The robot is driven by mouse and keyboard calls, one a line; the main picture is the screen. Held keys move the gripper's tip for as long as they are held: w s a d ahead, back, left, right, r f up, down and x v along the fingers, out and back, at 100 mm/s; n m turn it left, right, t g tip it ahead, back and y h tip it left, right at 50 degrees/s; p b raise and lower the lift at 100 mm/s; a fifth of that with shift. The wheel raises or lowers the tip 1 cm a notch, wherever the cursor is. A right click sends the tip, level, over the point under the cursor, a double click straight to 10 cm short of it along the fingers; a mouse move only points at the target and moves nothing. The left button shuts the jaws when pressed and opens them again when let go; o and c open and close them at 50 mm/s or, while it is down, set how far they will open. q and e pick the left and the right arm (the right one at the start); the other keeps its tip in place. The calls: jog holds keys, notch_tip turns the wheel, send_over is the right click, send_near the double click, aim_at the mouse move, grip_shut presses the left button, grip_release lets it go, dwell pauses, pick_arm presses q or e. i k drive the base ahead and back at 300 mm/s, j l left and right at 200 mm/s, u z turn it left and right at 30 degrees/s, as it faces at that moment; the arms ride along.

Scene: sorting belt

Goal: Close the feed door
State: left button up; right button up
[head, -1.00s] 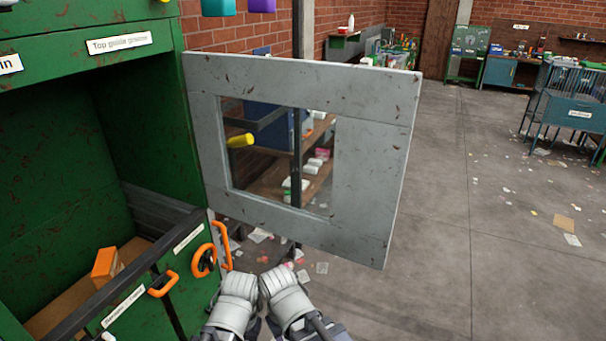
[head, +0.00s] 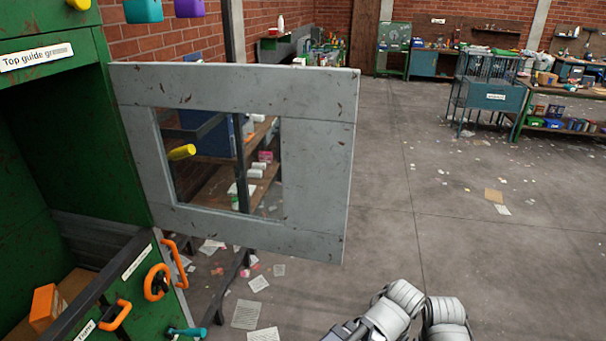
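The feed door (head: 318,165), a scuffed grey frame with a see-through window, stands swung open from the green cabinet (head: 85,150). Its left edge is by the cabinet's front edge, and its free edge points right into the room. The cabinet's dark opening is uncovered at the left. A yellow knob-like piece (head: 181,152) shows at the window's left side; I cannot tell whether it is on the door. Grey rounded parts of my arms show at the bottom right, apart from the door. Neither gripper's fingers are in view.
Orange handles (head: 157,282) stick out from the cabinet's lower front. An orange box (head: 45,307) lies inside the cabinet. A teal-handled tool (head: 187,332) is at the bottom. Papers (head: 247,314) litter the floor below the door. The floor (head: 430,200) to the right is open.

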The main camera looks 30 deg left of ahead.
aim_at(316, 107)
jog(key=i+z, duration=0.3)
jog(key=i, duration=0.2)
jog(key=i+l, duration=0.1)
jog(key=i, duration=2.7)
jog(key=j+u, duration=0.1)
jog(key=u, duration=4.25)
jog(key=k+j+u, duration=0.1)
jog(key=k, duration=0.15)
